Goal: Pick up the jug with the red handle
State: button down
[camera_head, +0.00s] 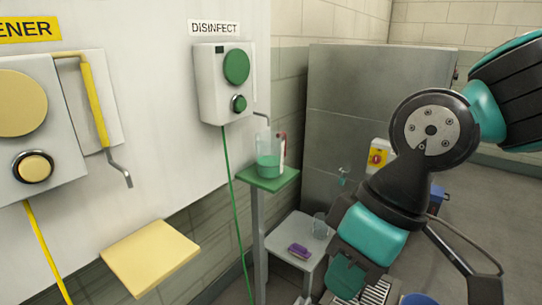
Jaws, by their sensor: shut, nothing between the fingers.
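A clear jug (268,163) with green liquid in its lower part stands upright on a small green shelf (270,180), below the dispenser marked DISINFECT. Its red handle (282,148) shows on its right side. The dispenser's thin spout ends just above the jug. My arm (430,130) fills the right side of the view, to the right of the jug and apart from it.
The green dispenser (226,85) hangs on the white panel, with a green cord below. A yellow dispenser (28,130) and bare yellow shelf (150,257) are left. A low white table (285,262) holds a purple block (299,251) and clear vessel (320,226). A grey cabinet (345,85) stands behind.

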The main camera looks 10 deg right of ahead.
aim_at(270, 146)
jog(key=k, duration=0.5)
jog(key=z, duration=0.75)
jog(key=i, duration=0.8)
jog(key=u, duration=0.55)
